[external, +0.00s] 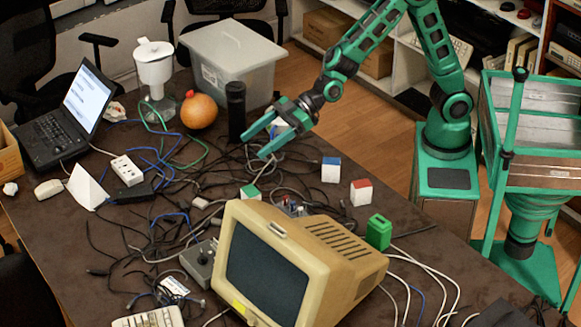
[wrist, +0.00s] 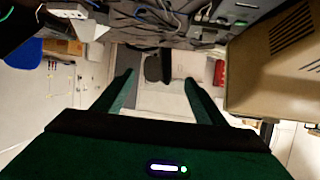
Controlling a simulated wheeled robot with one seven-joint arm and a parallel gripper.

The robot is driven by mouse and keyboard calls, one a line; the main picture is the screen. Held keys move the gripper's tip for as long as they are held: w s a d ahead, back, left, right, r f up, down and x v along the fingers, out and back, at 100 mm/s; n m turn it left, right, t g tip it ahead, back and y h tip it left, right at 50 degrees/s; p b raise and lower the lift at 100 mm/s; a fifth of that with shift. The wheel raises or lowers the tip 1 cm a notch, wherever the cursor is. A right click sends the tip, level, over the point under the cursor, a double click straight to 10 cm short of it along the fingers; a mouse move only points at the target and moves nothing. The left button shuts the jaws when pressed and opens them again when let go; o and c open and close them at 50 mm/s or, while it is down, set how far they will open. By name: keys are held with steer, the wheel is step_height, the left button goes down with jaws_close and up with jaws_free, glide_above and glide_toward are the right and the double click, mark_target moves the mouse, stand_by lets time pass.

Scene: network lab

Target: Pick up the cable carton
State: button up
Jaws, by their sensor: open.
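Several small two-coloured boxes lie on the dark table, and I cannot tell which one is the cable carton. A blue-and-white box (external: 331,170) and a red-and-white box (external: 361,192) stand near the table's right edge. A green-topped box (external: 250,194) lies among cables behind the monitor. Another pale box (external: 281,126) is partly hidden by my gripper. My gripper (external: 254,145) is open and empty above the cables, beside the black cylinder. The wrist view shows its two fingers apart (wrist: 158,82) with nothing held between them.
A beige monitor (external: 290,265) fills the table's front; it also shows in the wrist view (wrist: 285,65). A black cylinder (external: 236,110), orange ball (external: 199,111), clear bin (external: 232,60) and laptop (external: 65,120) stand behind and left. Loose cables cover the middle. A green block (external: 378,232) stands beside the monitor.

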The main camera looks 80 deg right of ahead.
mark_target(255, 189)
steer(key=f, duration=1.6)
steer(key=shift+w+d+f, duration=0.15)
steer(key=shift+d+f, duration=0.05)
steer(key=shift+d, duration=0.1)
steer(key=shift+x, duration=3.75)
steer(key=shift+r, duration=0.1)
steer(key=shift+c, duration=0.6)
steer(key=c, duration=1.1)
